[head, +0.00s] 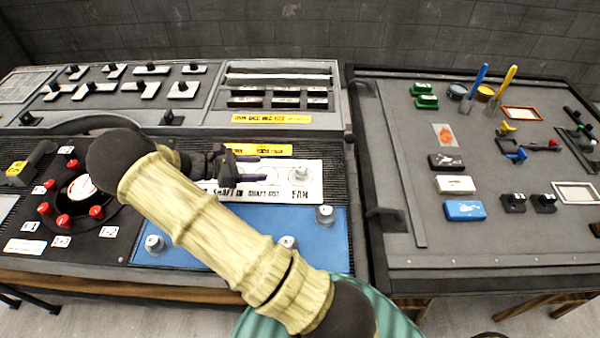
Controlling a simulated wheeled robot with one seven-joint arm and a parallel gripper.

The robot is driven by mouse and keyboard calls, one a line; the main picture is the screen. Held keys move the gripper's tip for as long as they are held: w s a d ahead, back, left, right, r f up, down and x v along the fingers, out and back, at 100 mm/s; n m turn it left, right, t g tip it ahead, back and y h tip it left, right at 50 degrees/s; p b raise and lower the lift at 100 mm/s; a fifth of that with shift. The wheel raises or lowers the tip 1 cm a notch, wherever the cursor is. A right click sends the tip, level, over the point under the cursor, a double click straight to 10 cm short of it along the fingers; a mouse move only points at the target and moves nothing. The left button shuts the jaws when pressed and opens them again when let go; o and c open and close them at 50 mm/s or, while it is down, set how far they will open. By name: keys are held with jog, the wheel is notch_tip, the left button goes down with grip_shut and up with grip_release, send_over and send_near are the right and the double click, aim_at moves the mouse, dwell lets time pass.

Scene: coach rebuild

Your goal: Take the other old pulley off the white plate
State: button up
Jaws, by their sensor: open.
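The white plate (312,181) lies on the left bench and is lettered SHAFT IN, SHAFT OUT and FAN. A pale round piece (300,174) sits on it above the FAN label; I cannot tell whether it is a pulley. My gripper (250,168) is open over the plate, its dark fingers pointing right toward that piece and apart from it. I see nothing held between the fingers. My arm and wrist hide the plate's left part. Grey metal pieces, probably pulleys, stand on the blue mat (222,251): one at left (155,244), one at right (325,214), one partly hidden in the middle (288,242).
Left of my arm is a black dial with red knobs (72,192). A raised panel with yellow labels (271,118) stands behind the plate. The right bench (400,130) holds colored blocks, tools in cups and small trays. My arm crosses the blue mat.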

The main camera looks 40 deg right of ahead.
jog(key=p, duration=0.2)
send_near(306, 170)
jog(key=x, duration=0.4)
jog(key=shift+s+d+r, duration=0.15)
jog(key=shift+d, duration=0.15)
jog(key=p+x, duration=0.2)
jog(key=x, duration=0.3)
jog(key=shift+d, duration=0.15)
jog(key=shift+c, duration=0.4)
jog(key=c, duration=1)
